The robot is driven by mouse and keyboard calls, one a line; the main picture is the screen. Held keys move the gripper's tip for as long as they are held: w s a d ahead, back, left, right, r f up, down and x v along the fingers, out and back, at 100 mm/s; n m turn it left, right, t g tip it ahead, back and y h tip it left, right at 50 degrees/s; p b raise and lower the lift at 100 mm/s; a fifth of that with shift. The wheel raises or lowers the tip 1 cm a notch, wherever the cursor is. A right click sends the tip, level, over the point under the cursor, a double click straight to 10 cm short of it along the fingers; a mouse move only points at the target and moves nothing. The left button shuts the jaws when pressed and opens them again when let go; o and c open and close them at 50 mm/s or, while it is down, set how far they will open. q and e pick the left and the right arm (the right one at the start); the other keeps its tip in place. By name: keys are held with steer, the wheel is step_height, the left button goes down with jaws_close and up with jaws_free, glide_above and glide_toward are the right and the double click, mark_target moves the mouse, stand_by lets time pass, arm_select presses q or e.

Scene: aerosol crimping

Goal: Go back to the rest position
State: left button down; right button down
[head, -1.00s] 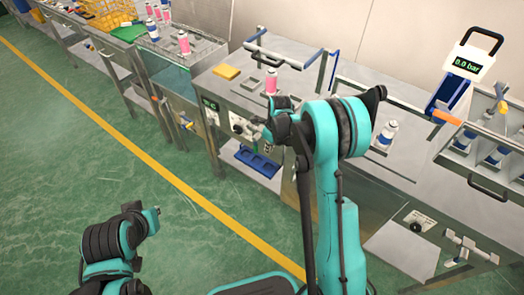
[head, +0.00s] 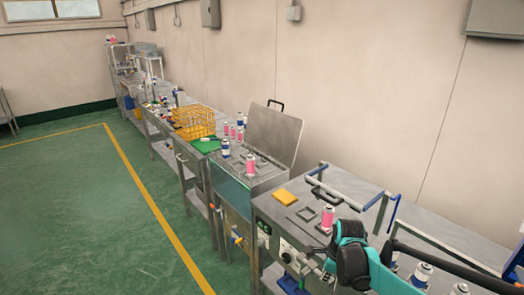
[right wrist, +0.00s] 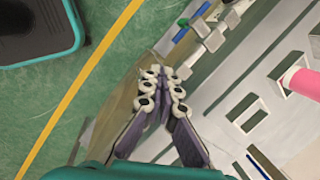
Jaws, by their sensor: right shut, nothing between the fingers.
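My right gripper (right wrist: 165,74) is shut and empty in the right wrist view, its fingertips together over the front edge of a steel bench. In the head view my right arm reaches in from the lower right, beside the bench (head: 268,207) with the fixtures. A pink can (head: 327,218) stands upright on that bench; a pink can also shows at the right edge of the right wrist view (right wrist: 302,82), apart from the fingers. My left gripper is in neither current view.
A yellow block (head: 285,197) lies on the bench. Further back are a steel station with an upright lid (head: 274,132), several cans and a yellow crate (head: 194,122). Blue-and-white cans (head: 421,274) stand at lower right. The green floor (head: 75,205) at left is clear.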

steer(key=s+a+r+n+t, duration=0.1)
steer(key=s+r+n, duration=0.3)
steer(key=s+n, duration=0.6)
steer(key=s+a+r+n+t, duration=0.2)
steer(key=s+r+n+t, duration=0.1)
steer(key=s+n, duration=0.7)
steer(key=shift+s+r+n+t+h, duration=0.3)
steer(key=shift+r+n, duration=0.2)
steer(key=shift+n, duration=0.6)
